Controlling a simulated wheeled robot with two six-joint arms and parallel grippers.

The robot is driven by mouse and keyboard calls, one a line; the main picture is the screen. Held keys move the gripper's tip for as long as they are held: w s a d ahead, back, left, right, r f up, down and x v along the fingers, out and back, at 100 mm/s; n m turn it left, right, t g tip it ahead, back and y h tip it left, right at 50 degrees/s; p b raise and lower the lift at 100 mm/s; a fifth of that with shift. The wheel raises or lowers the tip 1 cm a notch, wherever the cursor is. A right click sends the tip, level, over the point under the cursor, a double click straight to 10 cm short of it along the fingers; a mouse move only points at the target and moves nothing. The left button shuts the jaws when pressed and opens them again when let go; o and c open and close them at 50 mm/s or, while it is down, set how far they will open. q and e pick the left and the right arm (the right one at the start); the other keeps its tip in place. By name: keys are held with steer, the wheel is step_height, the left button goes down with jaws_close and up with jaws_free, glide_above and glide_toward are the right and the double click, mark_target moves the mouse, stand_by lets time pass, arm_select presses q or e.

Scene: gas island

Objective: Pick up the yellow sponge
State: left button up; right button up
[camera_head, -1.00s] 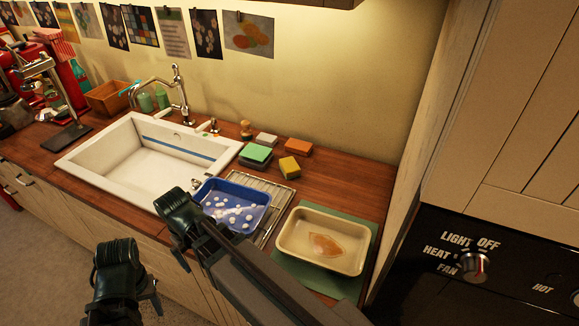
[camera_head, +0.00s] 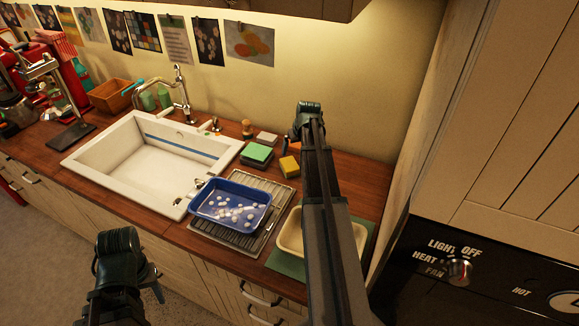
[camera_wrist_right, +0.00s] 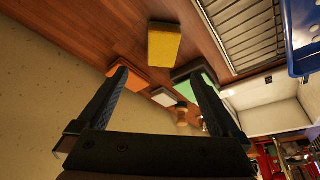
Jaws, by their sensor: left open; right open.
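The yellow sponge (camera_head: 289,166) lies on the wooden counter behind the wire rack. In the right wrist view the sponge (camera_wrist_right: 164,41) is beyond the fingertips, near the top centre, apart from them. My right gripper (camera_head: 294,138) is over the back of the counter, just behind and right of the sponge; in the right wrist view it (camera_wrist_right: 158,76) is open and empty. My left gripper (camera_head: 150,284) is low in front of the counter, open, its fingers mostly hidden by its own wrist.
An orange sponge (camera_wrist_right: 153,76), a green sponge (camera_head: 257,152) and a white block (camera_head: 267,138) lie close by. A blue tray (camera_head: 228,222) holds white pieces on the rack (camera_head: 272,190). My right arm partly covers a beige tray (camera_head: 291,235). The sink (camera_head: 100,165) is left, the wall behind.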

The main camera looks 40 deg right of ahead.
steer(key=b, duration=0.8)
glide_toward(290, 164)
steer(key=x, duration=0.5)
steer(key=shift+d+f, duration=0.1)
steer(key=shift+d, duration=0.1)
steer(key=b+x, duration=0.4)
steer(key=x, duration=0.1)
steer(key=shift+w+a+f+b, duration=0.1)
steer(key=shift+w+f+b, duration=0.05)
steer(key=shift+w+b, duration=0.2)
steer(key=shift+s, duration=0.1)
steer(key=shift+f, duration=0.1)
steer(key=shift+c, duration=0.3)
steer(key=c, duration=1.3)
step_height(290, 164, up, 11)
steer(key=p, duration=1)
steer(key=shift+f, duration=0.2)
steer(key=shift+f, duration=0.1)
